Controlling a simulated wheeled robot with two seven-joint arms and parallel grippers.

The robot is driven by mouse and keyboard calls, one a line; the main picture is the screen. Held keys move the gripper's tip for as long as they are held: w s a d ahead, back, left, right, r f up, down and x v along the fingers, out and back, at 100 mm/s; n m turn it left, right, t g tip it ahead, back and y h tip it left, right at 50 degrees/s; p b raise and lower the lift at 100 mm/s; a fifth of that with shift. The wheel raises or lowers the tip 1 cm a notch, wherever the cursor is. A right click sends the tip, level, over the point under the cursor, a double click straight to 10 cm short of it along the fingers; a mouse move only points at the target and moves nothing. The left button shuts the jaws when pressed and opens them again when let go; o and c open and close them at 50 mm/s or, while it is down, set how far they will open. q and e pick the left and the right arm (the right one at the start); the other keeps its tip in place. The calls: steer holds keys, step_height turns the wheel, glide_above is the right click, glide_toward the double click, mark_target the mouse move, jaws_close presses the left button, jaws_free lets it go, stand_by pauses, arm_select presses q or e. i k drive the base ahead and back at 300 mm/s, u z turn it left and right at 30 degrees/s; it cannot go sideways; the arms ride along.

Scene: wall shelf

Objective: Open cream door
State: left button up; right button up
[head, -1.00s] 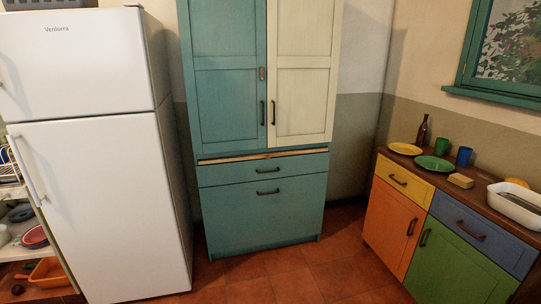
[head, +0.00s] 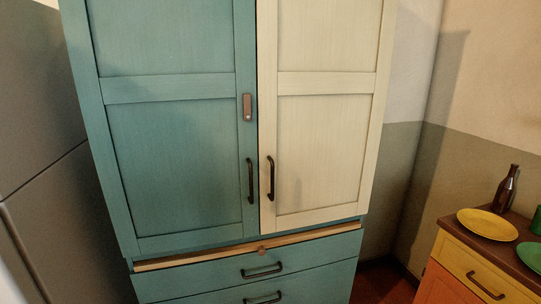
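The cream door (head: 325,115) is the right upper door of the tall teal cupboard and is closed. Its dark vertical handle (head: 270,178) is near its lower left edge. The teal door (head: 175,120) beside it on the left is also closed, with its own dark handle (head: 250,181). A small brown latch-like piece (head: 247,107) sits on the teal door near the seam between the doors. Neither of my grippers shows in the head view.
Below the doors are a pale wooden strip (head: 215,252) and teal drawers (head: 300,262) with dark handles. A fridge (head: 45,190) stands close on the left. A low coloured cabinet (head: 470,275) with plates and a bottle (head: 506,190) stands on the right.

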mark_target(323, 66)
steer(key=i, duration=0.4)
steer(key=z, duration=2.4)
steer(key=i, duration=1.3)
steer(key=u, duration=2.2)
